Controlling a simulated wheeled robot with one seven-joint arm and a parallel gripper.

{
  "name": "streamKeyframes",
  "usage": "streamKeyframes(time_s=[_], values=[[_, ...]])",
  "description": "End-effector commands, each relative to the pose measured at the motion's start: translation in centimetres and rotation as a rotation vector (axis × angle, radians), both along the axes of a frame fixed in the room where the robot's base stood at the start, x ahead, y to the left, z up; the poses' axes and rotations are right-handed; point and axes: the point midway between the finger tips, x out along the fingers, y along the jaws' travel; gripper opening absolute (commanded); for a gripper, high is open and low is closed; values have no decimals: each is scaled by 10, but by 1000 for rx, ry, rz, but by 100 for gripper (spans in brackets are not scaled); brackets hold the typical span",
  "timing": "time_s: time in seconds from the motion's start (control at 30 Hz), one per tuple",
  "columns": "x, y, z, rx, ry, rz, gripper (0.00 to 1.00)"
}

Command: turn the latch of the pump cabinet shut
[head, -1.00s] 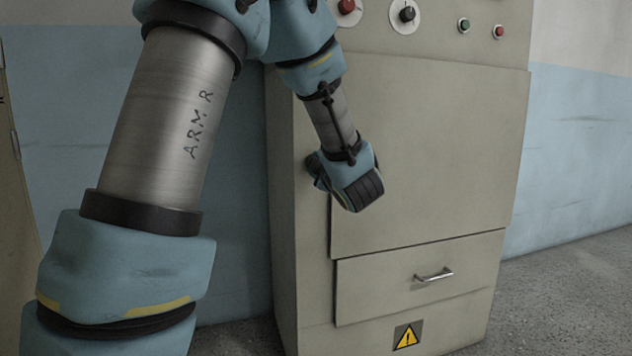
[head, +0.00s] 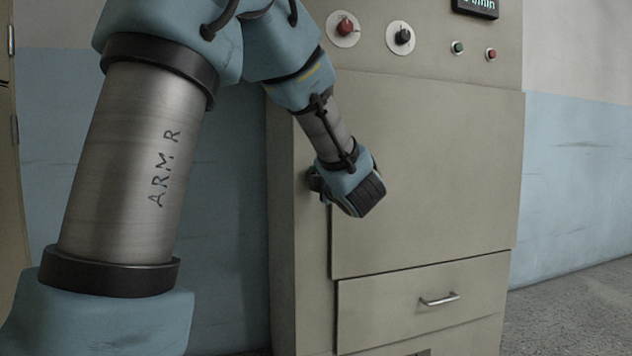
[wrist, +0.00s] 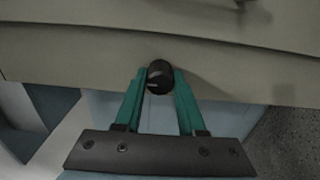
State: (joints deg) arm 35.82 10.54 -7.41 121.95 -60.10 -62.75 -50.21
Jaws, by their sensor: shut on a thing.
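The pump cabinet (head: 430,160) is a grey-beige metal box with a large closed-looking door panel. In the wrist view, the latch (wrist: 159,76) is a dark round knob with a pale mark on its face, at the cabinet's edge. My gripper (wrist: 158,84) has its two green fingers shut on either side of this knob. In the head view my gripper (head: 348,188) is at the door's left edge, and its body hides the latch and the fingertips. How far the latch is turned cannot be told.
Above the door are a red knob (head: 346,27), a black knob (head: 402,38), a green button (head: 457,47), a red button (head: 491,54) and a display (head: 476,6). Below is a drawer with a metal handle (head: 440,299). Free floor (head: 570,310) lies to the right.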

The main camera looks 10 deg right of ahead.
Motion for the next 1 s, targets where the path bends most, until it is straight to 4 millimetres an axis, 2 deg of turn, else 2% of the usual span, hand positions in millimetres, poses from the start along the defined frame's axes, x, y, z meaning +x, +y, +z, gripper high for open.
streamKeyframes(time_s=[0.2, 0.23, 0.5, 0.8, 0.87, 1.0], values=[[0, 0, -2, -1, 4, 1, 0], [0, 0, -2, 0, 4, 1, 40], [0, 0, -1, 1, 2, 1, 69], [-4, -1, 0, 0, 0, 0, 69], [-9, -2, 1, 0, 0, -1, 69], [-32, -5, 2, 1, 1, -4, 69]])
